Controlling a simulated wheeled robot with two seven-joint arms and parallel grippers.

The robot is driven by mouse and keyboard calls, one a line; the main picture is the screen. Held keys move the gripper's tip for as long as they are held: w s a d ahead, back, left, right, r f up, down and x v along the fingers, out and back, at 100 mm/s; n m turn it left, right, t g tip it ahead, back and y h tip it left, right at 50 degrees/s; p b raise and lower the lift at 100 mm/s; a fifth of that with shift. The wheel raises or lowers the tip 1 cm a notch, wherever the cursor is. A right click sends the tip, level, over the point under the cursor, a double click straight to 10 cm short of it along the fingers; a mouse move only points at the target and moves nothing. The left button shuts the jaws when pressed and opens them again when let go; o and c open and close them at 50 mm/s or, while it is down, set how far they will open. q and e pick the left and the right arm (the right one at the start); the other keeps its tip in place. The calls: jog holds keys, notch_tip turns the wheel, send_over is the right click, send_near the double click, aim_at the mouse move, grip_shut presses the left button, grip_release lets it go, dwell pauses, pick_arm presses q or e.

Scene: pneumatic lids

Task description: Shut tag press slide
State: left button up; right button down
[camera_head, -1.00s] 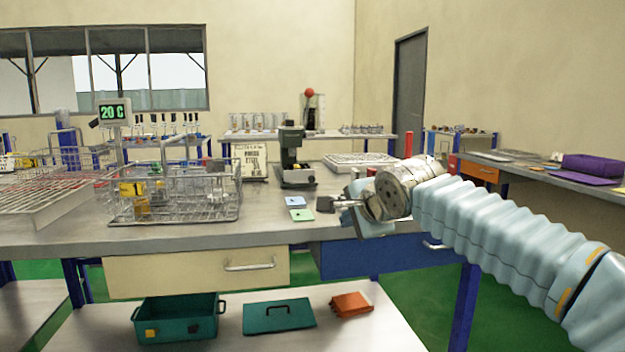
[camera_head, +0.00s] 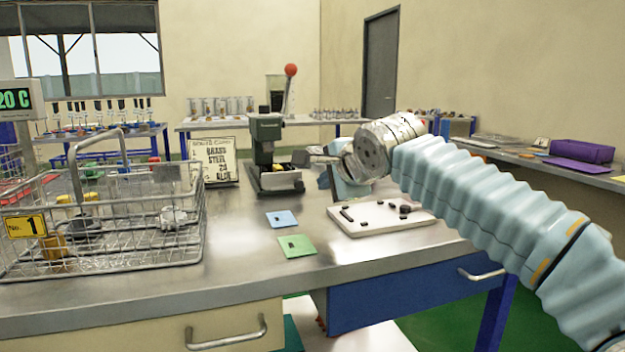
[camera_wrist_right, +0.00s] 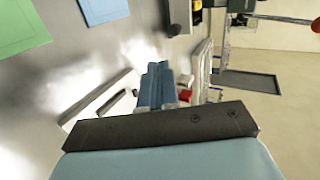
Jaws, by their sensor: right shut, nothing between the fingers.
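The green tag press (camera_head: 265,140) stands on the steel bench, right of the framed sign. Its slide (camera_head: 279,181) sits low at the front of its base, sticking out toward me, with a small dark knob at its front end. My right gripper (camera_head: 309,158) is shut and empty, just right of the press and above the slide's level, apparently apart from it. In the right wrist view its fingers (camera_wrist_right: 156,86) are together, and part of the press (camera_wrist_right: 207,4) shows at the top edge. My left gripper is out of view.
A wire basket (camera_head: 100,262) marked No. 1 stands at left. A blue card (camera_head: 282,219) and a green card (camera_head: 297,246) lie in front of the press. A white board (camera_head: 372,226) with small dark parts lies under my right arm. A red-ball lever (camera_head: 290,71) rises behind.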

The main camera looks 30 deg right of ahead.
aim_at(279, 177)
jog(key=p+x, duration=0.1)
jog(key=x, duration=0.7)
jog(key=shift+w, duration=0.25)
jog(key=w, duration=0.1)
jog(key=w+p, duration=0.1)
jog(key=shift+w+d, duration=0.2)
jog(key=shift+w, duration=0.15)
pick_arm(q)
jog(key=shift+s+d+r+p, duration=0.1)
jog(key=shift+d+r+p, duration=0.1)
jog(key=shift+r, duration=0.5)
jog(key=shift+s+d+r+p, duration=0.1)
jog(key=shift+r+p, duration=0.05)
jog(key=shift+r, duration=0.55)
pick_arm(e)
jog(key=shift+w+d+f, duration=0.15)
jog(key=shift+w, duration=0.65)
